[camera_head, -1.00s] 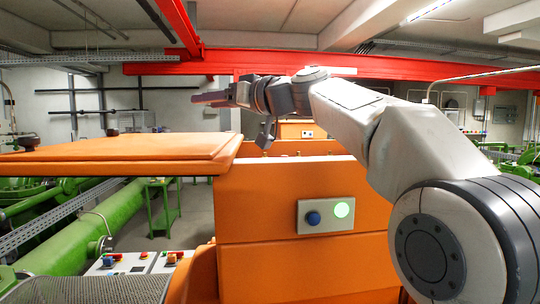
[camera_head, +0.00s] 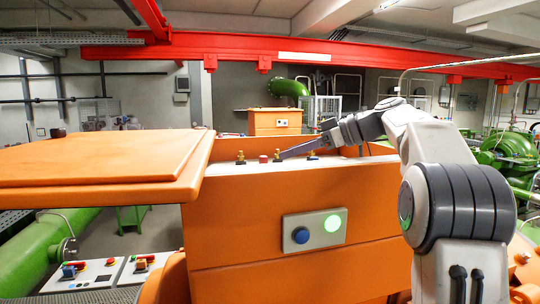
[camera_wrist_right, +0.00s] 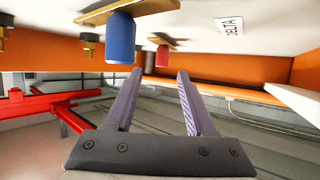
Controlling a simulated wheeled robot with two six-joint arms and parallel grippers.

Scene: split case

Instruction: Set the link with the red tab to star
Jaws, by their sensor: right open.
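The red tab (camera_wrist_right: 162,56) hangs from a small brass link in the right wrist view, just beyond my fingertips. A blue tab (camera_wrist_right: 120,38) on a brass bar (camera_wrist_right: 128,14) is nearer, up and to the left. A DELTA label (camera_wrist_right: 229,26) is on the white panel to the right; no star label is legible. In the head view a small red piece (camera_head: 263,158) stands on the case top, beside brass terminals (camera_head: 240,158). My right gripper (camera_wrist_right: 159,74) is open and empty, its fingers apart and pointing toward the red tab. My left gripper is out of view.
A flat orange lid (camera_head: 100,165) juts out at the left. Red beams (camera_head: 330,48) run overhead. Another orange case (camera_head: 275,122) stands behind.

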